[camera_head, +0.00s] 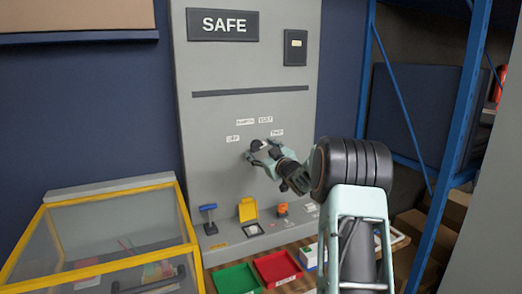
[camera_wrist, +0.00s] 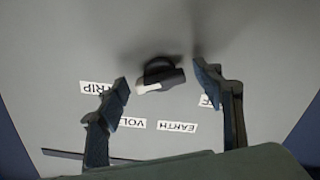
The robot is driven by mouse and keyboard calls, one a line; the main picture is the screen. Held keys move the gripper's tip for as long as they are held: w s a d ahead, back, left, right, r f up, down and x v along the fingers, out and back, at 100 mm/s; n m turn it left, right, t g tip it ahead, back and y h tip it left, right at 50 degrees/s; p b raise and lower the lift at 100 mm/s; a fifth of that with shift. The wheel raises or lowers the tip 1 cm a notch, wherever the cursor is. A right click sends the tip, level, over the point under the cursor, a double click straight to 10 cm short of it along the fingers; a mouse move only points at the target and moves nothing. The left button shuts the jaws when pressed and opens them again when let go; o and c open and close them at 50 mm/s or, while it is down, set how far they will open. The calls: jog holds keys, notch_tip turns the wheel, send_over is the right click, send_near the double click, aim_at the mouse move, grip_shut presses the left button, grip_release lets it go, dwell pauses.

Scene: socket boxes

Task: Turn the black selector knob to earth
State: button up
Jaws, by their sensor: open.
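The black selector knob (camera_wrist: 168,75) sits on the grey panel in the wrist view, with a white pointer tip (camera_wrist: 147,88) towards the lower left, on the side of the TRIP label (camera_wrist: 97,88). The EARTH label (camera_wrist: 176,126) is below the knob, between the VOLT label (camera_wrist: 133,122) and the partly hidden OFF label (camera_wrist: 210,102). My gripper (camera_wrist: 160,77) is open, with one finger on each side of the knob and visible gaps to both. In the head view my gripper (camera_head: 262,155) is at the panel below the EARTH label (camera_head: 245,122) and mostly hides the knob.
The grey panel (camera_head: 210,70) carries a SAFE sign (camera_head: 223,25). A blue-handled part (camera_head: 209,218), a yellow cover (camera_head: 248,210) and an orange part (camera_head: 283,209) are lower down. Green (camera_head: 237,280) and red (camera_head: 278,268) trays, a yellow-framed case (camera_head: 185,215) and blue shelving (camera_head: 462,90) stand around.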

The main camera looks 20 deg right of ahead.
jog(key=c, duration=1.2)
jog(key=shift+o, duration=0.2)
jog(key=shift+n+b, duration=0.4)
jog(key=shift+b, duration=0.2)
jog(key=shift+r+n+b, duration=0.2)
jog(key=shift+n+b, duration=7.25)
jog(key=shift+n, duration=1.05)
